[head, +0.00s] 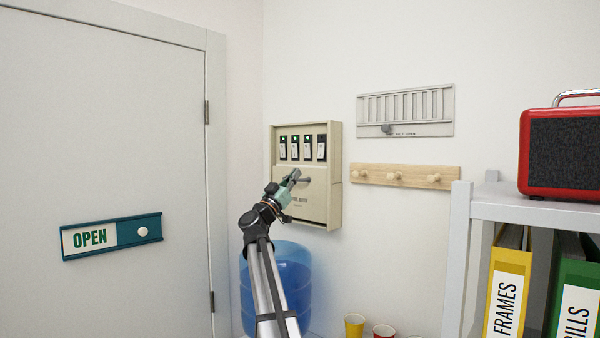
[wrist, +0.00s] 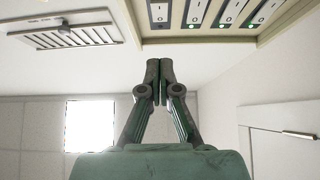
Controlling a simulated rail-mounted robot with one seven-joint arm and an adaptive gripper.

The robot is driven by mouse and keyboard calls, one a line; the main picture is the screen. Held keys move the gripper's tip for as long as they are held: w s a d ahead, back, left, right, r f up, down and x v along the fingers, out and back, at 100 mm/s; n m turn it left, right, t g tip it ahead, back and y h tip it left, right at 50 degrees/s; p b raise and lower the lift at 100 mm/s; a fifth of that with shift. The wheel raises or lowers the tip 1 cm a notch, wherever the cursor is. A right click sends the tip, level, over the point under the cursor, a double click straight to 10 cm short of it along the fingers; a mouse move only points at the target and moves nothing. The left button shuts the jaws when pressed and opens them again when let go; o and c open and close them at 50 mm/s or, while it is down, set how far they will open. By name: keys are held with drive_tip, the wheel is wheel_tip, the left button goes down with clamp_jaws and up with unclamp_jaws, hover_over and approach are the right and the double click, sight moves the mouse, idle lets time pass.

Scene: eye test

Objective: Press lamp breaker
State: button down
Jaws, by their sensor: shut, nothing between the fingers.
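A beige breaker box (head: 335,180) hangs on the wall in the head view, with a row of several black-and-white switches (head: 302,148) along its upper front. Small green lights show above some switches; the rightmost shows no clear green. The labels are too small to read, so I cannot tell which is the lamp breaker. My gripper (head: 295,174) is shut and empty in front of the box, below the switches. In the wrist view my gripper (wrist: 160,62) points up towards the box's switches (wrist: 194,13) at the top edge, apparently apart from them.
A grey handle sticks out of the box beside my gripper. A wall vent (head: 405,111) and a wooden peg rail (head: 405,177) are to the right. A blue water bottle (head: 290,272) stands below. A shelf (head: 525,208) with a red radio (head: 560,155) is at right.

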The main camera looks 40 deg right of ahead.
sight(320, 152)
drive_tip(key=p+x, duration=0.1)
drive_tip(key=x, duration=0.2)
drive_tip(key=f+p+x, duration=0.1)
drive_tip(key=x, duration=0.3)
drive_tip(key=d+p+x, duration=0.1)
drive_tip(key=p+x, duration=0.1)
drive_tip(key=x, duration=0.1)
drive_tip(key=shift+w+d+r, duration=0.1)
drive_tip(key=shift+w+d, duration=0.15)
drive_tip(key=shift+d, duration=0.05)
drive_tip(key=shift+w+d+f+p, duration=0.15)
drive_tip(key=shift+d+f+p, duration=0.15)
drive_tip(key=shift+d, duration=0.3)
drive_tip(key=shift+a, duration=0.1)
